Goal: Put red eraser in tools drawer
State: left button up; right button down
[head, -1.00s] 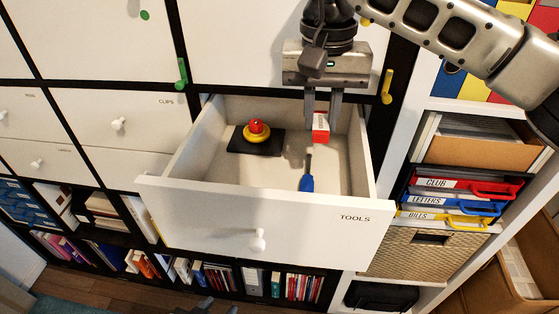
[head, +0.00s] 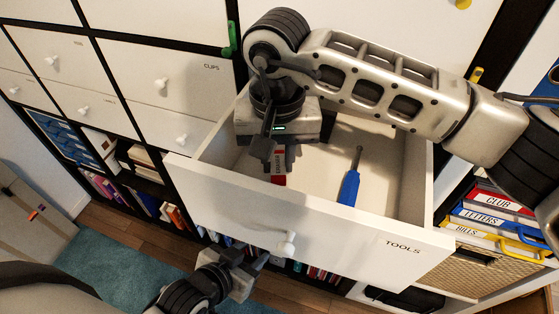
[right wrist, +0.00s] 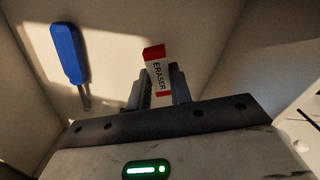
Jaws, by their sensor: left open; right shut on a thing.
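The red eraser (head: 278,168), with a white band lettered ERASER, is between the fingers of my right gripper (head: 279,160). In the right wrist view the eraser (right wrist: 157,74) stands up between the two fingers (right wrist: 158,86). My right gripper is shut on it, inside the open tools drawer (head: 335,233) at the drawer's left part. Whether the eraser touches the drawer floor I cannot tell. My left gripper (head: 252,263) is open and empty, below the drawer front near its white knob (head: 287,244).
A blue-handled screwdriver (head: 350,182) lies on the drawer floor right of my right gripper. My right arm hides part of the drawer. The clips drawer (head: 170,72) is closed at the left. Labelled trays (head: 490,217) stand at the right.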

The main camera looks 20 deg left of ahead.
aim_at(278, 164)
notch_tip(278, 164, down, 2)
jog(key=shift+f, duration=0.1)
pick_arm(q)
jog(key=shift+w+a, duration=0.15)
jog(key=shift+w, duration=0.1)
pick_arm(e)
jog(key=shift+f, duration=0.1)
jog(key=shift+f, duration=0.25)
jog(key=c, duration=1.3)
grip_release()
jog(key=shift+r, duration=0.15)
jog(key=shift+o, duration=0.2)
jog(key=shift+r, duration=0.35)
pick_arm(q)
jog(key=shift+d+f+b, duration=0.2)
jog(key=shift+b, duration=0.5)
pick_arm(e)
notch_tip(278, 164, up, 12)
jog(key=shift+f, duration=0.2)
